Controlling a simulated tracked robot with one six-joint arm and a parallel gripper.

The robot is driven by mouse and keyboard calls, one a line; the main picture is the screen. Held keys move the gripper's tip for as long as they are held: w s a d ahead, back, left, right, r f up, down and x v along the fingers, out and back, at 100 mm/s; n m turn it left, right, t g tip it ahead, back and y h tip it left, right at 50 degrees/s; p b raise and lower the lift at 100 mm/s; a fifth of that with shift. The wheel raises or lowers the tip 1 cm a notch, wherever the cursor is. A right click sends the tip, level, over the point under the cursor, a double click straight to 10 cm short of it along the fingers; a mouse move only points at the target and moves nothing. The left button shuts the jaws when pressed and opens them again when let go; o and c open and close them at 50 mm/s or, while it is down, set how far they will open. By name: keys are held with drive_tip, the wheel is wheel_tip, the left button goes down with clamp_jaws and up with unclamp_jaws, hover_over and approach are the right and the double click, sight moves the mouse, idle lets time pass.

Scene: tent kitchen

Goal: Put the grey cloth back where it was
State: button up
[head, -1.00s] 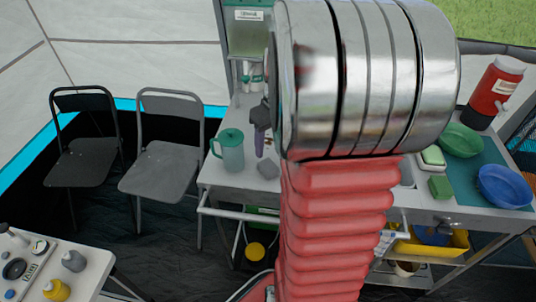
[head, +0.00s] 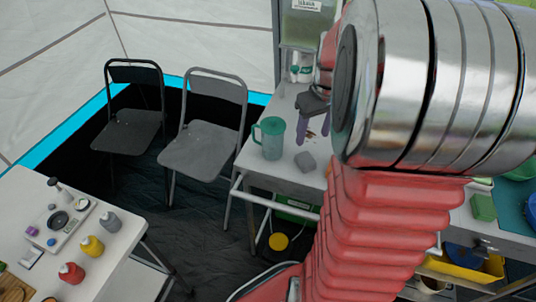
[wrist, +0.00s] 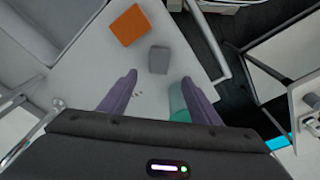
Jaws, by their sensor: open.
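A small folded grey piece (head: 305,162), which I take to be the grey cloth, lies on the white counter (head: 262,172) near its front edge, just right of the teal jug (head: 270,138). In the wrist view the grey cloth (wrist: 158,60) lies flat beyond my fingertips. My gripper (head: 313,130) has purple fingers, spread apart and empty, above the counter behind the cloth. In the wrist view my gripper (wrist: 159,80) points towards the cloth without touching it. The teal jug (wrist: 178,100) is partly hidden by the right finger.
An orange item (wrist: 132,25) lies beside the cloth in the wrist view. A towel rail (head: 262,203) runs along the counter's front. Two folding chairs (head: 206,145) stand left. A side table (head: 118,225) holds bottles. Dark floor lies between. My arm hides much of the counter.

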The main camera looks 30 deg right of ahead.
drive_tip(key=a+r+t, duration=0.1)
drive_tip(key=a+r, duration=0.2)
drive_tip(key=a, duration=0.4)
drive_tip(key=a+r+t, duration=0.1)
drive_tip(key=a+r, duration=0.2)
drive_tip(key=a, duration=0.4)
drive_tip(key=s+a+r+t, duration=0.1)
drive_tip(key=s+a, duration=0.3)
drive_tip(key=a, duration=0.3)
drive_tip(key=s+a+r+n+t, duration=0.1)
drive_tip(key=s+a, duration=0.3)
drive_tip(key=a, duration=0.3)
drive_tip(key=shift+s, duration=0.2)
drive_tip(key=shift+r, duration=0.1)
drive_tip(key=shift+c, duration=0.3)
